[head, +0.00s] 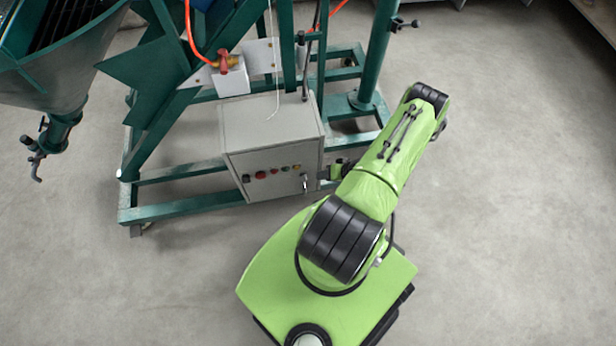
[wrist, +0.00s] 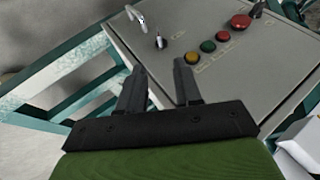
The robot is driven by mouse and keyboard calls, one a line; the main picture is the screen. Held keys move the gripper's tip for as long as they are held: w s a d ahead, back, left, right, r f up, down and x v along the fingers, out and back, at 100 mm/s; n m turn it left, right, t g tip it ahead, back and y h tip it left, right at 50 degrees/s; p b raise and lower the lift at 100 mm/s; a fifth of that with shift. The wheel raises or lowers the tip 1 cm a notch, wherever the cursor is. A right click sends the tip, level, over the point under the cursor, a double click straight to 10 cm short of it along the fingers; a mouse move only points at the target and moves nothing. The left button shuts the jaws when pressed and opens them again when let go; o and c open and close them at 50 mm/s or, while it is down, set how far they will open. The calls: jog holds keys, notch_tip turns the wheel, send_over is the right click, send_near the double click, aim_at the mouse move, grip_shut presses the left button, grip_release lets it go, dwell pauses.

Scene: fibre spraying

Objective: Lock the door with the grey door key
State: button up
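The grey control cabinet (head: 272,140) stands on the green frame, and its front door (wrist: 262,62) fills much of the wrist view. The small grey key (wrist: 160,41) sits at the door panel beside the button row; it is tiny in the head view (head: 305,181). A pale curved piece (wrist: 134,16) shows near the key; I cannot tell whether it belongs to it. My gripper (wrist: 159,68) is open and empty, its two dark fingers apart. In the wrist view the key shows just beyond the gap between the fingertips. In the head view my gripper (head: 328,172) is at the cabinet's right front edge.
Red, green and black controls (wrist: 222,36) line the door next to the key. Green frame beams (head: 195,207) run low around the cabinet. A hopper (head: 60,50) stands at the upper left. The floor (head: 500,200) to the right is clear.

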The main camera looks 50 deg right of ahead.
aim_at(304, 178)
jog(key=b+x, duration=0.4)
jog(key=x, duration=0.8)
jog(key=shift+w+a+f, duration=0.1)
jog(key=shift+w+f, duration=0.05)
jog(key=shift+f, duration=0.2)
grip_shut()
